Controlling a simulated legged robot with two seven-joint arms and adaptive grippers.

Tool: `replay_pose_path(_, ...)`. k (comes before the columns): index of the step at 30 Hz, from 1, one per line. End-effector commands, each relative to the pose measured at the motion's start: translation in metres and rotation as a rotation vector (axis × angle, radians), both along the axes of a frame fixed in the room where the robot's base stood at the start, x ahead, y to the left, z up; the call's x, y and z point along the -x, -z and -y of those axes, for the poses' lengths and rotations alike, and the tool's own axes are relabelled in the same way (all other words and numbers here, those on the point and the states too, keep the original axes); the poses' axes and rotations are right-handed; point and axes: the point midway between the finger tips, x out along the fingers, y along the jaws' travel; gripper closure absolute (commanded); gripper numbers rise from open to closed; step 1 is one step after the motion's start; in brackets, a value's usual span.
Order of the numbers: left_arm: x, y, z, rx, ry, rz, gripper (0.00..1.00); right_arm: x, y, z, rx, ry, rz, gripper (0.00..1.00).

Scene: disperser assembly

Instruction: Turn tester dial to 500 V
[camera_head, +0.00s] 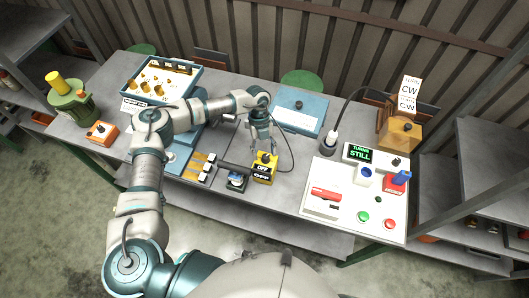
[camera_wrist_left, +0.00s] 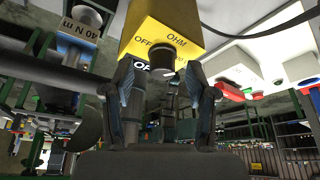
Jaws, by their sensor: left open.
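The yellow tester box (camera_head: 263,176) stands on the table near the middle of the head view, with a black OFF label on its front. In the left wrist view the yellow tester (camera_wrist_left: 172,24) shows OFF and OHM markings around its dial (camera_wrist_left: 163,56). My left gripper (camera_head: 263,149) points down over the tester's top. In the left wrist view my left gripper (camera_wrist_left: 162,72) is open, with one finger on each side of the dial; I cannot tell if they touch it. No 500 V mark is readable. My right gripper does not show.
A dark cable loops close to the tester's right. A small dark-and-blue device (camera_head: 236,181) and a dark cylinder lie just left of it. A white control panel (camera_head: 345,206) with buttons and a TURNS STILL display stands at the right. A blue board (camera_head: 299,117) lies behind.

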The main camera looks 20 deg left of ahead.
Motion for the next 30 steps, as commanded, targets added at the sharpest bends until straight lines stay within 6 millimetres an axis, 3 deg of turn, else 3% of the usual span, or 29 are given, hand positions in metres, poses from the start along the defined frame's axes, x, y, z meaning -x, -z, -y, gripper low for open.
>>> replay_pose_path(5,0.0047,0.0116,0.0035,0.000,0.001,0.000,0.43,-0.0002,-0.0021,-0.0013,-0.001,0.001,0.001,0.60)
replay_pose_path(13,0.0050,0.0136,0.0031,0.000,0.001,0.000,0.43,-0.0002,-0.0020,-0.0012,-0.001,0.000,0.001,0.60)
replay_pose_path(20,0.0048,0.0133,0.0030,0.000,0.001,0.000,0.98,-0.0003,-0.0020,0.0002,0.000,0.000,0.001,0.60)
replay_pose_path(30,0.0047,0.0141,0.0030,-0.002,0.034,-0.001,1.00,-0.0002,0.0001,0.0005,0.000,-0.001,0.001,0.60)
